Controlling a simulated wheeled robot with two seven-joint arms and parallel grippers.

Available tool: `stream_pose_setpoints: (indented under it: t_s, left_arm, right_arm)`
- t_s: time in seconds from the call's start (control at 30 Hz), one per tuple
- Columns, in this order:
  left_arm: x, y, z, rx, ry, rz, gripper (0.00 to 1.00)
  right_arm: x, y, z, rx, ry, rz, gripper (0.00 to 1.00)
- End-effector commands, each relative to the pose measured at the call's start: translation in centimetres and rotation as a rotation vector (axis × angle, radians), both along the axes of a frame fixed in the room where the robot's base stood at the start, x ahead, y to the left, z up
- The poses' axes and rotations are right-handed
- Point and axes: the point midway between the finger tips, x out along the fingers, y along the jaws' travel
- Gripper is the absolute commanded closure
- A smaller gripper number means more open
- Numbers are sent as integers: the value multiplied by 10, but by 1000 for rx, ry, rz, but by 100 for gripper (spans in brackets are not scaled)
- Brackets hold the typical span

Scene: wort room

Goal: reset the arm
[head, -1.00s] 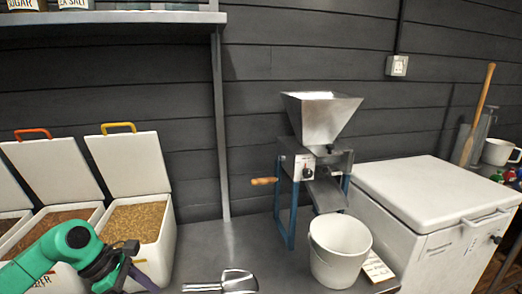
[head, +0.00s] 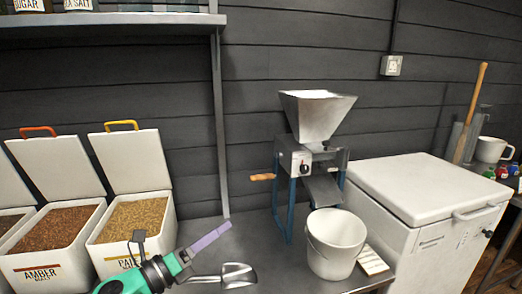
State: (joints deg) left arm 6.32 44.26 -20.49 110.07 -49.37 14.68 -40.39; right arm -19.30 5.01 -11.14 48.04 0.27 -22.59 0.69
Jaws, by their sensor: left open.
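My left gripper (head: 207,240) is at the bottom left of centre in the head view, at the end of my green and black arm. It points up and to the right, over the steel bench (head: 225,215). It is open, and a purple finger shows. Nothing shows held in it. A metal scoop (head: 236,276) lies on the bench just below and to the right of the finger; whether they touch I cannot tell. Part of its handle is hidden behind my gripper. My right gripper is not in view.
Open white bins of amber malt (head: 42,262) and pale malt (head: 108,255) stand on the left. A grain mill (head: 310,165) stands behind a white bucket (head: 334,245). A white chest (head: 425,190) is at right. A shelf (head: 110,18) hangs above.

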Motion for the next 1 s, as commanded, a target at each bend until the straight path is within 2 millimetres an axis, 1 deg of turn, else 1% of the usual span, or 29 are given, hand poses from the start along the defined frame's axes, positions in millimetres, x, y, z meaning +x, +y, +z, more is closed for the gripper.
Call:
stream_pose_setpoints:
  t_s: [0.03,0.07,0.1,0.13,0.17,0.2,0.27,0.3,0.37,0.4,0.47,0.5,0.57,0.6,0.67,0.7,0.77,0.8,0.9,0.97,1.0]
  left_arm:
    - [6,17,2,-225,112,125,39]
    - [11,33,-1,-368,194,215,39]
    - [14,57,-13,-554,312,337,39]
    - [13,75,-27,-690,406,430,39]
    - [10,93,-45,-818,503,526,39]
    - [0,113,-74,-975,632,652,39]
    - [-21,132,-114,-1159,800,815,39]
    - [-36,140,-138,-1252,895,911,39]
    - [-60,146,-167,-1359,1016,1033,39]
    - [-76,147,-183,-1417,1086,1107,39]
    - [-99,147,-204,-1487,1181,1209,39]
    - [-115,146,-216,-1526,1239,1274,39]
    - [-137,143,-231,-1577,1322,1364,39]
    - [-152,140,-240,-1605,1373,1422,39]
    - [-174,136,-251,-1638,1447,1508,39]
    - [-189,133,-256,-1657,1493,1564,39]
    - [-211,127,-264,-1680,1562,1650,39]
    - [-219,124,-272,-1686,1592,1692,39]
    - [-211,124,-309,-1666,1592,1705,39]
    - [-209,124,-331,-1656,1596,1716,39]
    - [-209,123,-347,-1650,1600,1725,39]
  right_arm:
    - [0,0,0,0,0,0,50]
    - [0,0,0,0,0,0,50]
    - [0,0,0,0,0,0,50]
    - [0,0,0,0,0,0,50]
    - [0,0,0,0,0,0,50]
    - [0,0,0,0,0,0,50]
    - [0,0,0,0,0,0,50]
    - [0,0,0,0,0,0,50]
    - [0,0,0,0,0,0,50]
    - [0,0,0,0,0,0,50]
    - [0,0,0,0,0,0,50]
    - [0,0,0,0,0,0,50]
    - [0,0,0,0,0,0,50]
    - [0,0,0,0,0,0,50]
    - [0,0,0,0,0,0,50]
    - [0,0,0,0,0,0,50]
    - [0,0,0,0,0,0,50]
    - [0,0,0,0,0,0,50]
    - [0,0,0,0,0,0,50]
    - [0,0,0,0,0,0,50]
    - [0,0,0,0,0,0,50]
